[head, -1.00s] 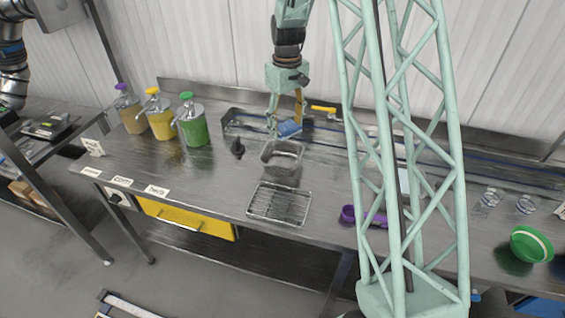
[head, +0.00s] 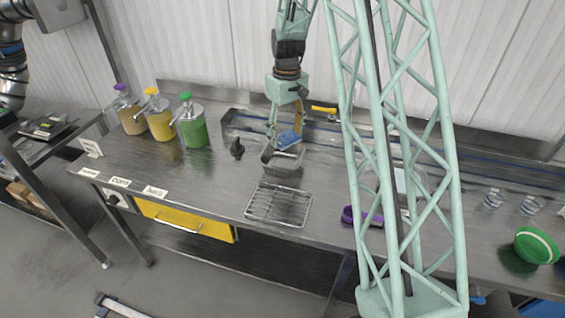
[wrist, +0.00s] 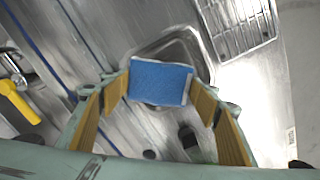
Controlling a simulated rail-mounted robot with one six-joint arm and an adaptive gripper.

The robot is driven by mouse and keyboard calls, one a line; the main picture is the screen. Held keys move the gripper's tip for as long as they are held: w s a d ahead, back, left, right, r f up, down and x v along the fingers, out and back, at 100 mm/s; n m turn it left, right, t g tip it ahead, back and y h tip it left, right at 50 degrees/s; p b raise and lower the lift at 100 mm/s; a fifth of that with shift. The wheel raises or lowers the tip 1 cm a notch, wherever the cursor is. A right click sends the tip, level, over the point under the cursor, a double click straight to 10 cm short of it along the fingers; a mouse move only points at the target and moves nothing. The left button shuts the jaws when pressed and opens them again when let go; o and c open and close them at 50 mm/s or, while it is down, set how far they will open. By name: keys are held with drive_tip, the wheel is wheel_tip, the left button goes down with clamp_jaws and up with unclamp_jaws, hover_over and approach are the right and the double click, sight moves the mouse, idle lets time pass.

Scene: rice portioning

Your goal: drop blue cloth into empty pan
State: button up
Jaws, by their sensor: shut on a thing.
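The blue cloth (head: 288,138) is held in my gripper (head: 283,135), just above the far side of the small metal pan (head: 282,170). In the wrist view the cloth (wrist: 159,82) is stretched between the two yellow-padded fingers of my gripper (wrist: 160,90). The pan's rim (wrist: 196,43) shows behind the cloth there, and the cloth hides much of its inside. From these views I cannot tell whether the cloth's lower edge touches the pan.
A wire rack (head: 279,204) lies in front of the pan. A dark knob-like object (head: 237,148) stands to its left. Three pump dispensers (head: 160,120) stand farther left. A purple-handled scoop (head: 360,215) and a green bowl (head: 536,246) are to the right. A yellow tap handle (wrist: 18,101) is near.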

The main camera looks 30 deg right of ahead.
drive_tip(key=o, duration=1.1)
drive_tip(key=shift+r, duration=0.1)
wheel_tip(320, 180, up, 12)
idle(1.0)
